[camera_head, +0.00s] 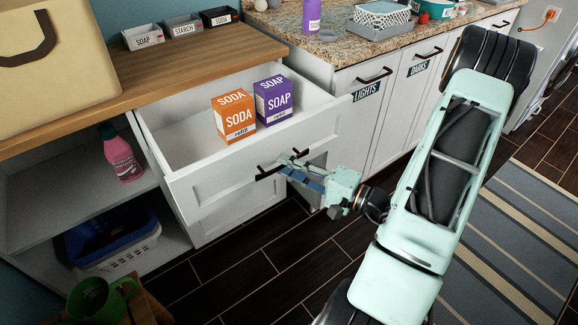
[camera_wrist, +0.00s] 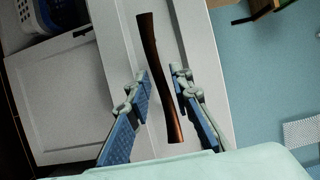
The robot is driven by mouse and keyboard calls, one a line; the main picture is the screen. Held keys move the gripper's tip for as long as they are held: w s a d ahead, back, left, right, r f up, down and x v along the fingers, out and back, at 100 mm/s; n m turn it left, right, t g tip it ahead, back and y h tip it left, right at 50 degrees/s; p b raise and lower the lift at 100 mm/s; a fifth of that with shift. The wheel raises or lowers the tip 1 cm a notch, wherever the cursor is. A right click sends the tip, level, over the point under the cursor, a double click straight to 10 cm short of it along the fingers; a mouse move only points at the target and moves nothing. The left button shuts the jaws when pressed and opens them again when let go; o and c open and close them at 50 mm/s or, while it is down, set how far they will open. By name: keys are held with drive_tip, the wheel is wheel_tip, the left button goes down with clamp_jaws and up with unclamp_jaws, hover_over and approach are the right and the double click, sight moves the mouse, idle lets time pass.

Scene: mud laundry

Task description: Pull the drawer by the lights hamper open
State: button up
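The white drawer (camera_head: 215,165) stands pulled out below the wooden counter, left of the cabinet door labelled LIGHTS (camera_head: 366,92). An orange SODA box (camera_head: 234,118) and a purple SOAP box (camera_head: 273,100) stand upright inside it. My gripper (camera_head: 285,168) is at the drawer's front, by its dark handle (camera_head: 268,173). In the wrist view the brown bar handle (camera_wrist: 160,70) runs between my gripper's two blue-padded fingers (camera_wrist: 161,84). The fingers are apart, one on each side of the bar, with gaps showing. The fingers partly cover the handle in the head view.
Below left, an open shelf holds a pink bottle (camera_head: 121,154) and a blue basket (camera_head: 112,236). The DARKS door (camera_head: 418,70) is right of LIGHTS. Dark floor in front of the drawer is clear.

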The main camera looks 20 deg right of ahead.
drive_tip(key=shift+o, duration=0.5)
drive_tip(key=shift+d, duration=0.1)
drive_tip(key=v, duration=1.2)
